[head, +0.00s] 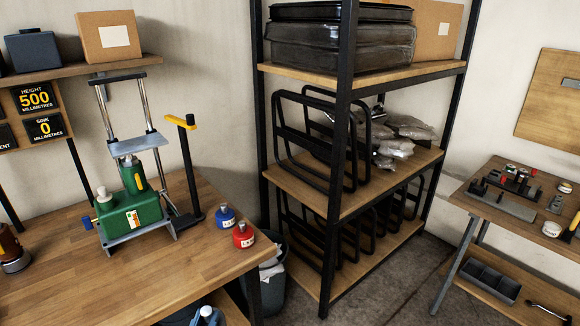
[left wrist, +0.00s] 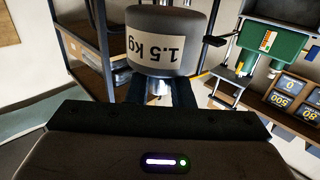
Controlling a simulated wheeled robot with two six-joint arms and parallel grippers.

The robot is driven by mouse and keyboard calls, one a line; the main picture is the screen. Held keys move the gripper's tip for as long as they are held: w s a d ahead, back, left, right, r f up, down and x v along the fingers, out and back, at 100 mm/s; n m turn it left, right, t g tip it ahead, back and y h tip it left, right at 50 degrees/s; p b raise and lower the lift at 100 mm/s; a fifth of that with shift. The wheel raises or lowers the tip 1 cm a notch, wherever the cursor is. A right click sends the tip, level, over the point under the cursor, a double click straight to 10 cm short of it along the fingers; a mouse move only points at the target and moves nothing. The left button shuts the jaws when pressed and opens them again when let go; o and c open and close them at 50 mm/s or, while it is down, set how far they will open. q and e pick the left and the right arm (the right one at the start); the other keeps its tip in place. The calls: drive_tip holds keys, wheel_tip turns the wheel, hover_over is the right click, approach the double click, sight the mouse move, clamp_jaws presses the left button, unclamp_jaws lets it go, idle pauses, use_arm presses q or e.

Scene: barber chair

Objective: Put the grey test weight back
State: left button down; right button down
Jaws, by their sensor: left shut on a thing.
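The grey test weight (left wrist: 172,22) is a grey cylinder with a pale label reading 1.5 kg, upside down in the left wrist view. My left gripper (left wrist: 155,92) is shut on the silver stem on the near side of the weight. The weight hides much of what lies behind it, and the stem is partly hidden between the dark fingers. I cannot make out the weight or either gripper in the head view. My right gripper is not in view.
A black-framed rack (head: 335,195) stands mid-view. A small table (head: 485,200) with tools is at right. Floor shows between rack and table.

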use_arm(q)
drive_tip(key=shift+w+r, duration=0.1)
drive_tip(key=shift+r, duration=0.15)
